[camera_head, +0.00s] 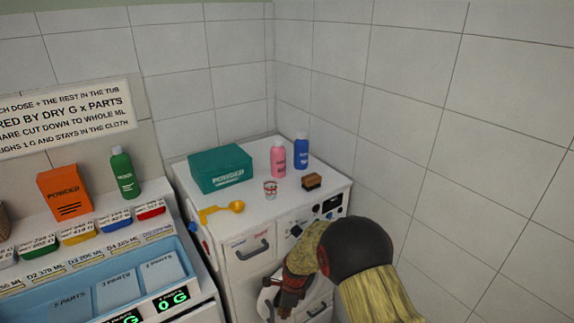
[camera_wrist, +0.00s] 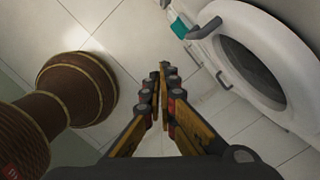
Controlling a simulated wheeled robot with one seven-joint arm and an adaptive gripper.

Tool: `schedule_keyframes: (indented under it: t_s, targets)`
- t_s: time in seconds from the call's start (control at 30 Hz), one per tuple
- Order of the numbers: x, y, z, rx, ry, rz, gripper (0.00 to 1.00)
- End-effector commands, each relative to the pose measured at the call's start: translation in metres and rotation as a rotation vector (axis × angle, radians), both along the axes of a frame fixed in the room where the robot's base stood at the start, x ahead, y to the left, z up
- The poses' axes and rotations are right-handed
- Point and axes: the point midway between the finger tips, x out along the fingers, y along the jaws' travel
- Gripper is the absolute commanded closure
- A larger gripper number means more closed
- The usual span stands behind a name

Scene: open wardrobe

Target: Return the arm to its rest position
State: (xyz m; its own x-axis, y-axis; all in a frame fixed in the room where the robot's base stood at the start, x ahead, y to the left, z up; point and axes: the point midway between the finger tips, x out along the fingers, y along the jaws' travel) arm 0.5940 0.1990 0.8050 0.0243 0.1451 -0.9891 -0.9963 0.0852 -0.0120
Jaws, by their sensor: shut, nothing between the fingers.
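My arm reaches in from the lower right of the head view, in front of the white washing machine (camera_head: 250,266).
On the machine's top stand a teal box (camera_head: 220,168), pink bottle (camera_head: 278,158), blue bottle (camera_head: 301,151), small cup (camera_head: 270,190), brown block (camera_head: 312,182) and yellow scoop (camera_head: 222,210). A counter with a blue tray (camera_head: 60,294) is left. A tiled wall (camera_head: 440,130) is right.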

Motion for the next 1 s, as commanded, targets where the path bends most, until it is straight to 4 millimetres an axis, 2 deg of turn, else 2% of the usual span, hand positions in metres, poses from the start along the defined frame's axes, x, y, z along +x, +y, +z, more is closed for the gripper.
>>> schedule_keyframes:
  t_s: [0.07, 0.17, 0.27, 0.5, 0.7, 1.0]
  targets:
    - [-0.024, -0.007, 0.005, -0.016, 0.021, 0.194, 1.00]
    - [-0.048, -0.018, 0.030, -0.022, 0.024, 0.451, 1.00]
    - [-0.071, -0.032, 0.065, -0.023, 0.014, 0.705, 1.00]
    - [-0.127, -0.077, 0.168, -0.037, -0.060, 1.235, 1.00]
    - [-0.175, -0.112, 0.238, -0.084, -0.132, 1.523, 1.00]
    - [-0.245, -0.158, 0.314, -0.224, -0.241, 1.728, 1.00]
